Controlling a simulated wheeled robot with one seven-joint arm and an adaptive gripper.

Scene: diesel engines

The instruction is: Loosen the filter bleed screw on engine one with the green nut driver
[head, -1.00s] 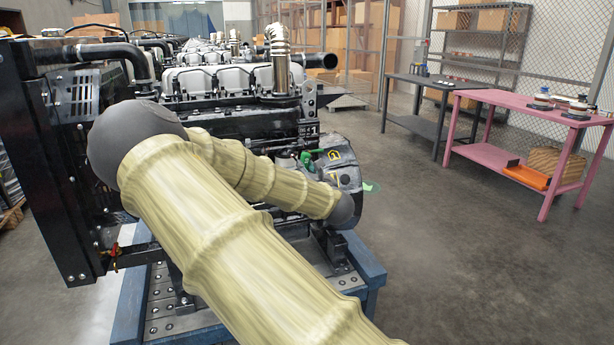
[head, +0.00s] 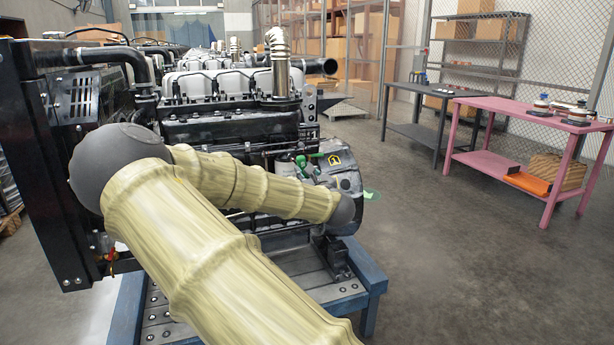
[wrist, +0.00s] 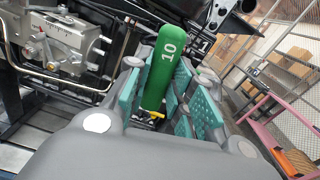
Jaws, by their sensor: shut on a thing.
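Engine one (head: 225,128) stands on a blue-edged stand, seen from its side in the head view. My gripper (wrist: 160,92) is shut on the green nut driver (wrist: 165,62). The driver has a green handle marked 10, held between teal finger pads, and its handle end points up in the wrist view. Its tip is hidden behind the gripper. In the head view my arm covers part of the engine's lower side, and my gripper cannot be made out clearly. I cannot pick out the filter bleed screw in either view.
A black radiator frame (head: 75,215) rises at the engine's left. Metal pipes and a grey pump-like block (wrist: 65,45) lie left of the driver in the wrist view. A pink table (head: 525,113) and a dark table (head: 435,92) stand right. The floor between is clear.

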